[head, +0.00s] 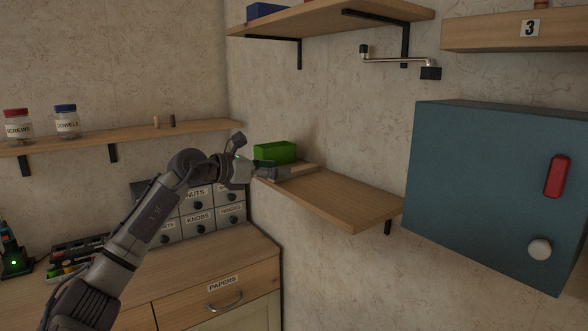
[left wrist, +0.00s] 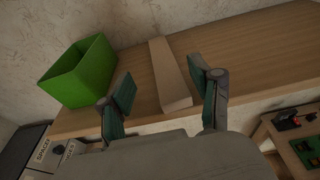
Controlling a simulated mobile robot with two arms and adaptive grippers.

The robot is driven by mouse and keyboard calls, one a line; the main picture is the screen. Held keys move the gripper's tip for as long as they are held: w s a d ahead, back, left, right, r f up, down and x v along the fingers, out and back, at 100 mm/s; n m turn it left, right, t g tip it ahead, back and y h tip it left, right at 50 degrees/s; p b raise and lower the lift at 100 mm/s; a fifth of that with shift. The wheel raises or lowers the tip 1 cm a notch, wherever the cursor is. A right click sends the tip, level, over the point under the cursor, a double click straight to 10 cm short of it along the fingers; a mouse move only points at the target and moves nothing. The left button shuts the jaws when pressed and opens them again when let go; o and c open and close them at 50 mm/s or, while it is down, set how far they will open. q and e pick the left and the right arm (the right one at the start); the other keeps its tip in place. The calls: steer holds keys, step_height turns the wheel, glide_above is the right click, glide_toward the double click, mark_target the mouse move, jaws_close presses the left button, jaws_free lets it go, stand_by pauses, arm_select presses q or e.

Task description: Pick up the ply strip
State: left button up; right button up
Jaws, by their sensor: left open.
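The ply strip (left wrist: 169,78) is a pale, flat length of wood lying on the wooden wall shelf (left wrist: 245,60). In the head view the strip (head: 303,169) shows partly behind my left gripper (head: 274,173). In the left wrist view my left gripper (left wrist: 161,82) is open, with one finger on each side of the strip's near part. Gaps show between the strip and both fingers, and nothing is held. My right gripper is in neither view.
A green bin (head: 275,152) stands on the shelf just beside the strip, left of it in the wrist view (left wrist: 80,75). The shelf (head: 345,197) is bare toward its right end. Labelled drawers (head: 199,217) stand below left. A teal cabinet (head: 480,190) hangs at right.

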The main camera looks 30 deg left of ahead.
mark_target(293, 170)
arm_select(q)
steer(key=p+x, duration=0.1)
steer(key=x, duration=0.3)
steer(key=shift+d, duration=0.25)
steer(key=shift+s+a, duration=0.1)
steer(key=shift+c, duration=0.9)
jaws_close()
